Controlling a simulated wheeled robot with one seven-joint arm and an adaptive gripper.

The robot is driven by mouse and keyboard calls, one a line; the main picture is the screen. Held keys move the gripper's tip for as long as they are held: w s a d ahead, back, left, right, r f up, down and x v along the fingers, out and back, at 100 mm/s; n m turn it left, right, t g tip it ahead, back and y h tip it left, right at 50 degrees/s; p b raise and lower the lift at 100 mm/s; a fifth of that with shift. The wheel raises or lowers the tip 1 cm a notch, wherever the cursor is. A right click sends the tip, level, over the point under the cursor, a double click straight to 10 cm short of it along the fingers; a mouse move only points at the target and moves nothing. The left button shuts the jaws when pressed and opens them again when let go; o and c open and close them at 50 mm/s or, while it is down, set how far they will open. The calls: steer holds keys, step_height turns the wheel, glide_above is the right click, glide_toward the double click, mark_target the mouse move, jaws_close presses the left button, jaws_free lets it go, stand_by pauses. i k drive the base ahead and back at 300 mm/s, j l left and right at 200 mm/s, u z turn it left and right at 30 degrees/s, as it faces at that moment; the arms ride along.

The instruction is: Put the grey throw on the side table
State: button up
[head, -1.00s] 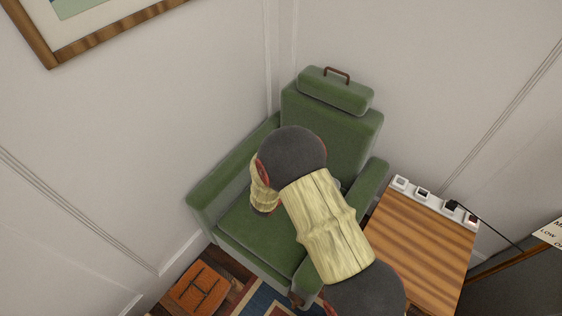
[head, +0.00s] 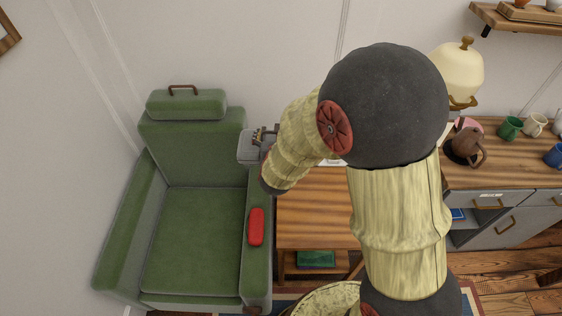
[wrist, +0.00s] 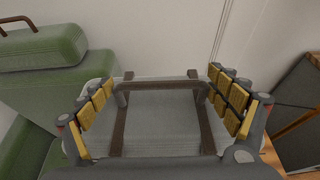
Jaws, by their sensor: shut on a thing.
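The grey throw (wrist: 165,135) is a folded grey bundle with two dark brown straps and a brown carry handle, filling the lower middle of the wrist view. My gripper (wrist: 165,98) has its gold-padded fingers on both sides of the handle and is shut on the throw. In the head view the throw (head: 247,150) is partly hidden by my gripper (head: 264,137), and is held over the back right corner of the green armchair. The side table (head: 312,225), slatted wood, stands right of the chair, just right of the throw; my arm covers part of its top.
The green armchair (head: 195,230) has a red object (head: 256,227) on its right armrest. A white power strip (head: 335,162) lies at the table's back edge. A green object (head: 317,259) is on its lower shelf.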

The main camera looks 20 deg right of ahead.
mark_target(324, 200)
steer(key=k+l, duration=0.15)
steer(key=l, duration=0.2)
steer(key=k+l+z, duration=0.15)
steer(key=l, duration=0.25)
steer(key=k+l, duration=0.1)
steer(key=l, duration=0.3)
steer(key=k+l+z, duration=0.1)
steer(key=l, duration=0.25)
steer(key=k+l, duration=0.15)
steer(key=l, duration=0.25)
steer(key=k+l+z, duration=0.15)
steer(key=l, duration=0.25)
